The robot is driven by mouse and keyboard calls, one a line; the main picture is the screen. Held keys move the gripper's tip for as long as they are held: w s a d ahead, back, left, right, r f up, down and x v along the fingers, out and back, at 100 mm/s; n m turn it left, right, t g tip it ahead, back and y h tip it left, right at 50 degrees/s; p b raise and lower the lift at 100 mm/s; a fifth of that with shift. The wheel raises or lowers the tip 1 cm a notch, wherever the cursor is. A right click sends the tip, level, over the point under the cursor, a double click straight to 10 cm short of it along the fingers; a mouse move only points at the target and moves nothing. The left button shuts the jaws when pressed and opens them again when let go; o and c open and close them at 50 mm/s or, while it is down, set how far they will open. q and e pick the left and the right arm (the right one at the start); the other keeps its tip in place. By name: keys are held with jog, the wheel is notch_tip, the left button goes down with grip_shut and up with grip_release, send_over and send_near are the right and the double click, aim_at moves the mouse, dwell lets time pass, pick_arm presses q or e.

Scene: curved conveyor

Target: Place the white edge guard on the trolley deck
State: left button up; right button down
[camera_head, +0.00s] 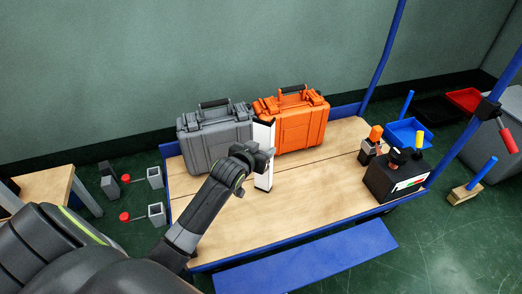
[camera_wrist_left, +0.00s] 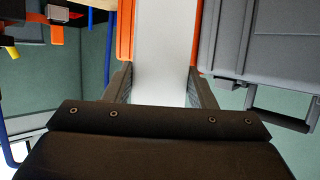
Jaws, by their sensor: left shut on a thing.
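The white edge guard (camera_head: 264,172) stands upright over the trolley deck (camera_head: 300,190), in front of the grey and orange cases. My left gripper (camera_head: 258,153) is shut on its upper part. In the left wrist view the white edge guard (camera_wrist_left: 165,60) runs between the two fingers of my left gripper (camera_wrist_left: 160,90). I cannot tell whether its lower end touches the wooden deck. My right gripper is not in view.
A grey case (camera_head: 215,140) and an orange case (camera_head: 300,122) stand side by side at the back of the deck. A black box (camera_head: 397,178) sits at the deck's right end. The deck's front middle is clear.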

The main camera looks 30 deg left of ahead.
pick_arm(q)
jog(key=shift+f, duration=0.1)
jog(key=o, duration=1.3)
